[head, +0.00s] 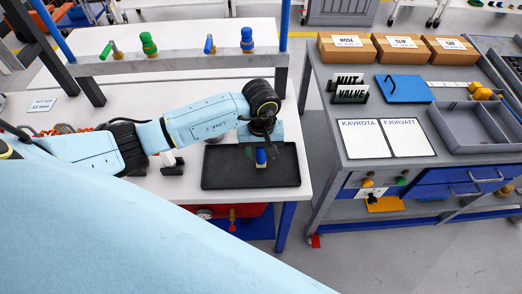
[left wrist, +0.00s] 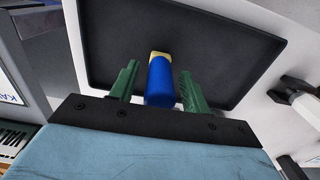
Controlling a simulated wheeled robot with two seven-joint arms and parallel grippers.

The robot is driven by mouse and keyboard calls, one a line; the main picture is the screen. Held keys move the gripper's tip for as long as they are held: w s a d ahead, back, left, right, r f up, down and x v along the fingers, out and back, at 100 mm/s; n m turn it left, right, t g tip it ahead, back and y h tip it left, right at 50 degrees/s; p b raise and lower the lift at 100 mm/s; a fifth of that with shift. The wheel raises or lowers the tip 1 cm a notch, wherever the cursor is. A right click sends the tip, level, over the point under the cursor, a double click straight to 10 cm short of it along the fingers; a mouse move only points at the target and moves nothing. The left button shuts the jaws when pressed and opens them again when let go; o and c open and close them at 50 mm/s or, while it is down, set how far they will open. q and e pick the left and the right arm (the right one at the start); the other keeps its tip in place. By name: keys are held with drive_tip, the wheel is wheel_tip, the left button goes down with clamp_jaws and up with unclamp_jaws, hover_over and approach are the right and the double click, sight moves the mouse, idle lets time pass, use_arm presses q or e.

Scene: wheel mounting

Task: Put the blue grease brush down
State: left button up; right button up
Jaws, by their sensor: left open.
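The blue grease brush (left wrist: 161,82) stands or lies on the black tray (left wrist: 104,60), between the fingers of my left gripper (left wrist: 159,88). Its blue handle points towards the gripper and a tan end shows beyond. In the left wrist view the two green fingers are apart, with a gap on each side of the handle. In the head view the brush (head: 261,157) is a small blue and yellow patch below my left gripper (head: 256,150), over the black tray (head: 220,170). My right gripper is not in view.
The white table (head: 300,60) carries the tray near its right end. A rail (head: 190,62) behind holds green and blue handled tools. A grey bench (head: 340,110) on the right bears boxes, cards and a grey bin (head: 460,142). The tray around the brush is empty.

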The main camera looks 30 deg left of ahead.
use_arm(q)
wheel_tip(320, 180, up, 12)
drive_tip(key=shift+r+b, duration=0.2)
drive_tip(key=shift+b, duration=0.2)
idle(0.3)
